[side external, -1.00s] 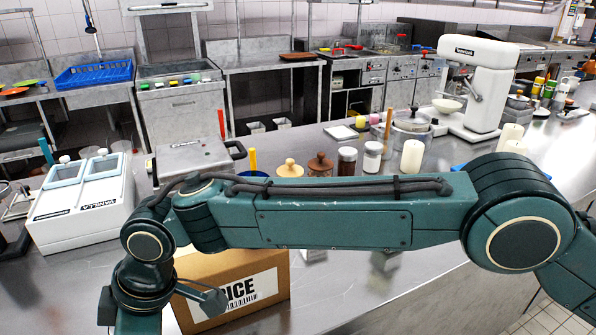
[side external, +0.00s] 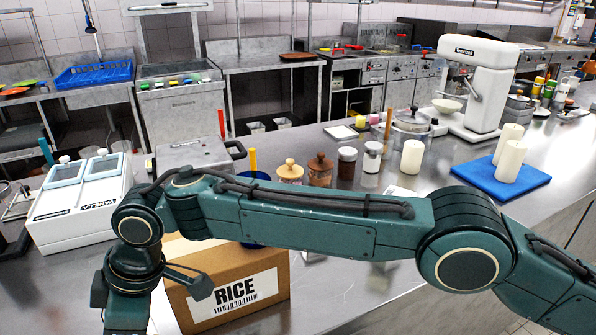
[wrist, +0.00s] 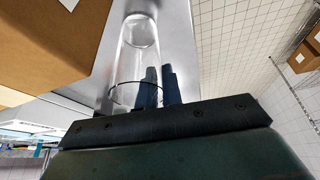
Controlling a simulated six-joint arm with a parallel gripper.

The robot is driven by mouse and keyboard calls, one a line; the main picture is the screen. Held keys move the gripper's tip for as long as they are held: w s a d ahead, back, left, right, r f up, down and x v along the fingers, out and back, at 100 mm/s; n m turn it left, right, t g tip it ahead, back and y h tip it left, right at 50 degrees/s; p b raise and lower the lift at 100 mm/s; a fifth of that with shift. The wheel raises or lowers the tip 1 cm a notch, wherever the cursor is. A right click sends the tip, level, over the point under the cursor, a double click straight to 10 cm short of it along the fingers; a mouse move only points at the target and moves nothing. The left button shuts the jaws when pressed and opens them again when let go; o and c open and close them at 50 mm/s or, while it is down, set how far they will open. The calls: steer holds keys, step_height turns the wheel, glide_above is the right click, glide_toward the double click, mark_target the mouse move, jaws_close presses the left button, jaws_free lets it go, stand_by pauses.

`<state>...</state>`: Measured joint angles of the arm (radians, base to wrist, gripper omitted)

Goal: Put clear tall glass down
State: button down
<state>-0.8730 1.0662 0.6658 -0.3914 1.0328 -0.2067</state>
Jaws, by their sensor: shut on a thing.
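The clear tall glass (wrist: 138,45) shows in the wrist view, with its rounded end away from the camera. My gripper (wrist: 158,85) is shut on it; the dark fingers sit at the near part of the glass. Behind it is the steel counter (wrist: 182,50); I cannot tell whether the glass touches it. In the side view the glass and my fingertips are out of the picture, below the lower left edge.
A cardboard rice box (side external: 228,290) stands right beside my wrist; it also shows in the wrist view (wrist: 55,40). A white ice-cream unit (side external: 80,205) is at the left. Jars (side external: 320,170) and a blue board with candles (side external: 490,183) stand further back. The counter's right front (side external: 350,290) is clear.

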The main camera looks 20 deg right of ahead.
steer(key=c, duration=1.5)
jaws_free()
steer(key=shift+r, duration=0.1)
steer(key=v, duration=1.3)
steer(key=shift+s+d+r, duration=0.1)
steer(key=shift+d+r, duration=0.1)
steer(key=shift+r, duration=0.05)
steer(key=shift+d+r, duration=0.1)
